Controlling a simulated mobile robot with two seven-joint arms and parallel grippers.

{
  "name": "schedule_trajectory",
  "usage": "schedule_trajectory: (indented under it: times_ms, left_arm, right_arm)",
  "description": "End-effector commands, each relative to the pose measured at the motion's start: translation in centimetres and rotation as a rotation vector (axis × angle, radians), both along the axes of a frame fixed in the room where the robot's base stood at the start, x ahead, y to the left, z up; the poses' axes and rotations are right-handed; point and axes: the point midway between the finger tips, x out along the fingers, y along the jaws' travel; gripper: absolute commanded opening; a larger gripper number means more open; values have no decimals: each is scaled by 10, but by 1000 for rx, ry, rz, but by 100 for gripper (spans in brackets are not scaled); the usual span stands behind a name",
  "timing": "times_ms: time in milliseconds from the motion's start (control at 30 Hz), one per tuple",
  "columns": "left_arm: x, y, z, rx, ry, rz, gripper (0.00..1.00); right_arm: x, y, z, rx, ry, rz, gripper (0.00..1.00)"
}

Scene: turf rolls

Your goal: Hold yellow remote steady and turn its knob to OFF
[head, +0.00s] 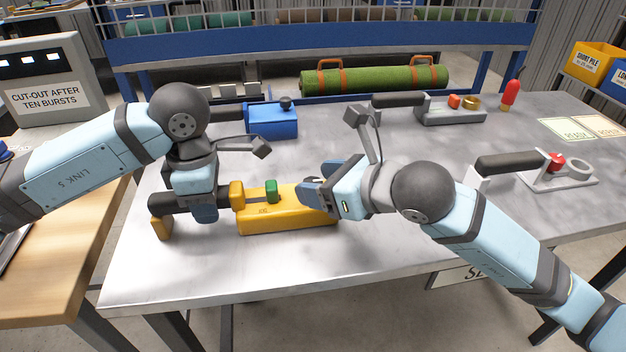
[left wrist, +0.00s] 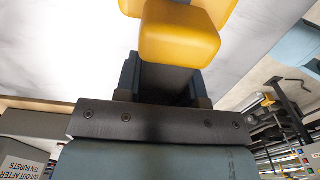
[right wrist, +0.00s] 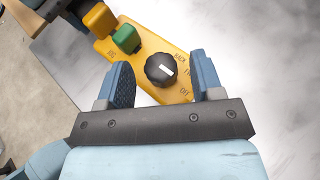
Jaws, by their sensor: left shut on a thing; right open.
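The yellow remote (head: 285,217) lies on the grey metal table, with a black handle (head: 161,203) at its left end and a green button (head: 271,190). My left gripper (head: 203,212) is shut on the black handle; the left wrist view shows the handle (left wrist: 165,80) between its fingers. My right gripper (head: 318,195) is open over the remote's right end. In the right wrist view, the black knob (right wrist: 160,68) sits between the open fingers, its white mark towards the right. The OFF label (right wrist: 185,92) is below right of it. The knob is hidden in the head view.
A blue remote (head: 271,122) lies behind. Grey remotes (head: 450,110) with red buttons lie back right and right (head: 560,172). A green turf roll (head: 375,78) rests at the back. A sign box (head: 45,90) stands at left. The table front is clear.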

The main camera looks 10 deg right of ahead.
Motion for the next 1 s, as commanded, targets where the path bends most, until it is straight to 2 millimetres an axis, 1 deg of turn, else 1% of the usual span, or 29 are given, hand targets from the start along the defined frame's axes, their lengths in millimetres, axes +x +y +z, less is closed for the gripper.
schedule_trajectory:
  times_ms: [100, 300, 467, 767, 800, 867, 900, 1000]
  left_arm:
    - [0, 0, -2, 0, 2, 0, 0]
    - [0, 0, -2, 0, 2, 0, 0]
    - [0, 0, -2, 0, 2, 0, 0]
    - [0, 0, -2, 0, 2, 0, 0]
    - [0, 0, -2, 0, 2, 0, 43]
    - [0, 0, -2, 0, 2, 0, 57]
    - [0, 0, -2, 0, 2, 0, 66]
    - [0, 0, -1, 0, 1, 0, 66]
  right_arm:
    - [-15, -14, 8, 0, 0, 1, 60]
    - [-33, -31, 18, 0, 0, 1, 60]
    - [-39, -36, 21, 1, 1, 2, 60]
    - [-38, -36, 21, 1, 1, 2, 60]
    - [-38, -36, 21, 1, 1, 2, 60]
    - [-38, -35, 21, 1, 1, 2, 60]
    - [-38, -35, 21, 1, 1, 2, 60]
    - [-38, -35, 21, 1, 1, 2, 60]
